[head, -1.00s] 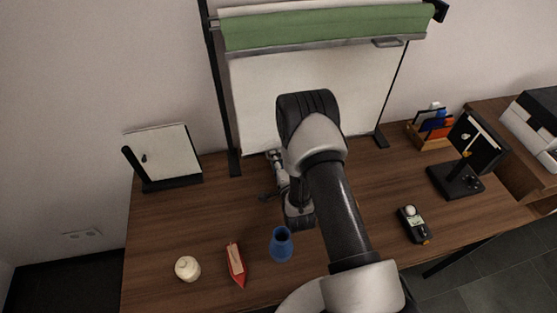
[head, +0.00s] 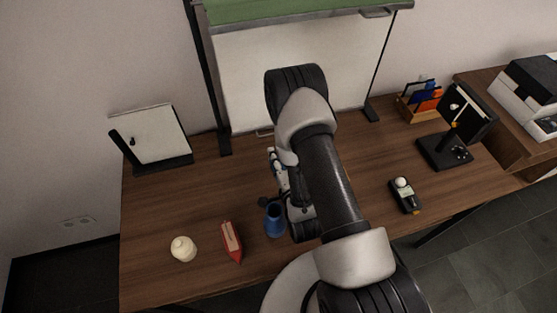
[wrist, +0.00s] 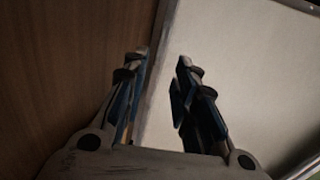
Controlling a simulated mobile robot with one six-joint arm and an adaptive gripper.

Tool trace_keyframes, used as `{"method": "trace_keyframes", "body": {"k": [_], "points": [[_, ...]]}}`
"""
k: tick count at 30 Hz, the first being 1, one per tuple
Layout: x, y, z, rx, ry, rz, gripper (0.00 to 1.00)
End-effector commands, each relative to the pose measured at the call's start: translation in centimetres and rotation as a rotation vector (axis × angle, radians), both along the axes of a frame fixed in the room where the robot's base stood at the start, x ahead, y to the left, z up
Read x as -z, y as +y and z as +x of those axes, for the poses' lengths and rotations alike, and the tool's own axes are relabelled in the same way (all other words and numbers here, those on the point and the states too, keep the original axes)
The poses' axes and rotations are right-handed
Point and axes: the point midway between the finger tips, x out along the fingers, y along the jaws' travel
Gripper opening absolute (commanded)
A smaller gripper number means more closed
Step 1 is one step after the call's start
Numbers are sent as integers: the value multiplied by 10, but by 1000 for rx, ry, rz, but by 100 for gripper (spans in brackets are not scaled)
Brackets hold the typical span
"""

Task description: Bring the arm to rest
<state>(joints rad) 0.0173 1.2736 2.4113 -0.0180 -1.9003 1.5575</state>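My arm reaches over the wooden desk (head: 160,215) in the head view, bent at the elbow. Its forearm hides most of my gripper there. In the wrist view, the two fingers of my gripper (wrist: 163,62) stand apart with an empty gap between them. Behind them are brown wood on the left and a pale panel (wrist: 250,70) on the right. In the head view, a blue cup (head: 275,221) stands close to the left of my wrist; I cannot tell whether they touch.
A red object (head: 231,242) and a cream round jar (head: 183,249) are at the front left. A handheld meter (head: 405,196), a black stand (head: 445,150) and an organiser (head: 420,103) are at right.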

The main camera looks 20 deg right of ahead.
Motion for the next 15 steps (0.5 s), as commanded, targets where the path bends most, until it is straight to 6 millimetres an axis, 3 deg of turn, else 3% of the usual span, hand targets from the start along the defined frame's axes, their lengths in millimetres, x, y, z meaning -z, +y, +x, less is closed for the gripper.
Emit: {"method": "trace_keyframes", "body": {"k": [4, 15], "points": [[-2, 0, -12, 0, 3, 0, 26], [-3, 0, -13, 0, 0, 0, 26]]}}
